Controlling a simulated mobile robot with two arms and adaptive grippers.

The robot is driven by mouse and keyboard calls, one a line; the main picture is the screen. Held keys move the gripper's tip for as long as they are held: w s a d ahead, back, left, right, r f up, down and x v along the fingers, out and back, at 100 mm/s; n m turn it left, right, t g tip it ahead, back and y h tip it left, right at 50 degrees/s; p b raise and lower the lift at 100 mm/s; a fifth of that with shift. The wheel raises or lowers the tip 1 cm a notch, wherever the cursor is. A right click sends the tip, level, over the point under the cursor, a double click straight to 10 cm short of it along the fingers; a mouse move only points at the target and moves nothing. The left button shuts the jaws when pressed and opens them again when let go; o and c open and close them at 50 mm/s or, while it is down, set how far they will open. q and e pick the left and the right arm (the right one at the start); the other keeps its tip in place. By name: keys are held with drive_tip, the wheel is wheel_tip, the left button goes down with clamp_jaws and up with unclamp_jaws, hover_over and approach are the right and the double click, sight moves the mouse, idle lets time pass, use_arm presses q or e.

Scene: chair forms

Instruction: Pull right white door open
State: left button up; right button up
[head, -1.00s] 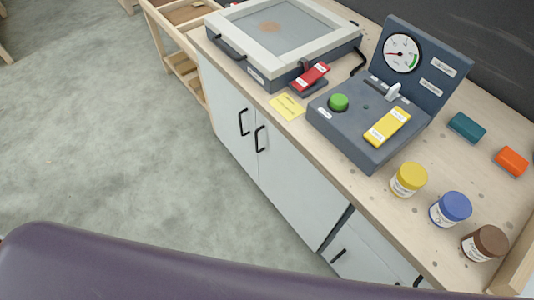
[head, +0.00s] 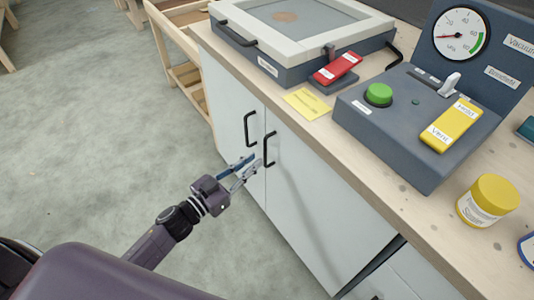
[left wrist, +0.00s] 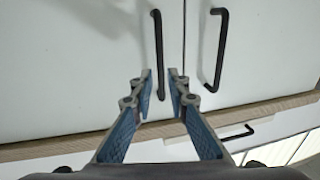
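The right white door (head: 318,195) is closed, flush with the left white door (head: 232,92) beside it. Its black bar handle (head: 267,148) stands close to the seam; the left door's handle (head: 249,130) is just left of it. My left gripper (head: 256,163) is open at the lower end of the right door's handle. In the left wrist view, which looks upside down, that handle (left wrist: 158,45) lines up with the gap between the fingertips (left wrist: 161,75); I cannot tell whether they touch it. The other handle (left wrist: 219,45) is to the right. My right gripper is not in view.
The wooden countertop (head: 350,135) above carries a framed chamber (head: 262,60), a gauge console (head: 410,120) and a yellow jar (head: 487,200). A wooden rack (head: 180,60) stands to the left. The grey floor (head: 90,140) before the doors is clear.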

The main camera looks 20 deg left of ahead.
sight(266, 165)
use_arm(q)
drive_tip(key=shift+x, duration=3.15)
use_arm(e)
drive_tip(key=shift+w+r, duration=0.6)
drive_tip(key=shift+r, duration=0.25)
use_arm(q)
drive_tip(key=shift+c, duration=0.3)
clamp_jaws()
